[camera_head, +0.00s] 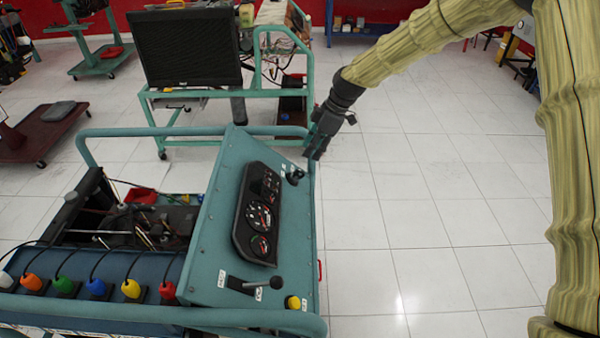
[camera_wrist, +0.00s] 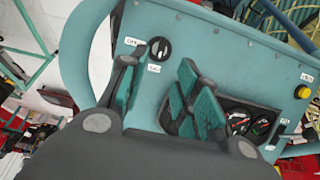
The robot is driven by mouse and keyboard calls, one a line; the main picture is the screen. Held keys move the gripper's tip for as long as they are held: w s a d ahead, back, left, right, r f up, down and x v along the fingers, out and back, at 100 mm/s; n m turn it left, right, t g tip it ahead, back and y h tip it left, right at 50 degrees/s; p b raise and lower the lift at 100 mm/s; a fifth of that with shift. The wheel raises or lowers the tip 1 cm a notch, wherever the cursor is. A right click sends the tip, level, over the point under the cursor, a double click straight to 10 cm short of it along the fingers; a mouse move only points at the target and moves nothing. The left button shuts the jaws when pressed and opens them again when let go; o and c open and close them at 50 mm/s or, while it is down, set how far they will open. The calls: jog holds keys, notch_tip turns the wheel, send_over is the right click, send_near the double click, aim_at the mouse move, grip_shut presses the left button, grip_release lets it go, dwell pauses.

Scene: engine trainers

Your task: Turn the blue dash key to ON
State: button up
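The dash key (camera_wrist: 160,48) is a dark round switch with a pale mark on its face, on the teal dash panel (camera_head: 215,235). It looks black rather than blue, and small white labels sit beside it. In the head view the key (camera_head: 294,176) is at the panel's far right corner. My gripper (camera_head: 314,154) hangs just above and right of that corner. In the wrist view my gripper (camera_wrist: 157,80) is open and empty, with the key showing beyond the gap between its fingertips. I see no contact with the key.
A black gauge cluster (camera_head: 258,215) lies along the panel. A lever (camera_head: 276,283) and a yellow button (camera_head: 293,302) are at its near end. Teal tube rails (camera_head: 200,131) surround the trainer. A monitor (camera_head: 187,48) stands behind. The tiled floor (camera_head: 420,235) to the right is clear.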

aim_at(299, 169)
jog(key=p+x, duration=0.3)
jog(key=x, duration=0.7)
jog(key=shift+a+f+p, duration=0.25)
jog(key=shift+a+p, duration=0.05)
jog(key=shift+p, duration=0.1)
grip_shut()
